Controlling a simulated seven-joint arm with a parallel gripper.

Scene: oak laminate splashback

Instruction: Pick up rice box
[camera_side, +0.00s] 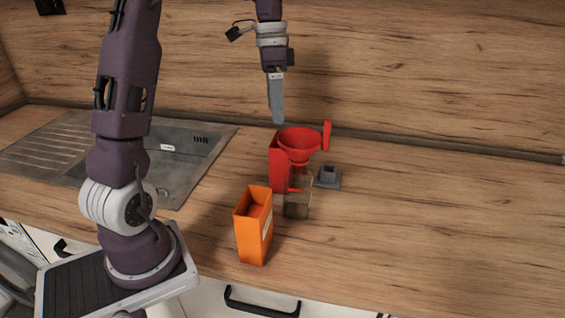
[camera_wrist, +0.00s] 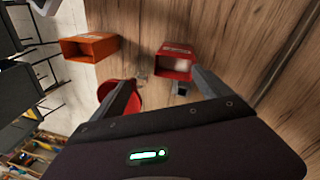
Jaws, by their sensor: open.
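Two open-topped boxes stand on the counter, and I cannot read which is the rice box. The orange box (camera_side: 251,238) stands near the counter's front edge in the side view; it also shows upper left in the wrist view (camera_wrist: 85,49). A red box (camera_wrist: 174,73) with something pale inside shows at upper middle in the wrist view. In the side view a red upright shape (camera_side: 278,165) stands left of the funnel; I cannot tell if it is that box. My gripper (camera_side: 277,121) is open, pointing down above the red items, touching nothing. Its fingers also show in the wrist view (camera_wrist: 163,77).
A red funnel (camera_side: 300,143) stands above a clear jar (camera_side: 297,203), close to the red shape. A small grey block (camera_side: 328,178) sits to their right. A metal sink (camera_side: 185,155) is at left. The counter's right side is clear; the wooden splashback rises behind.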

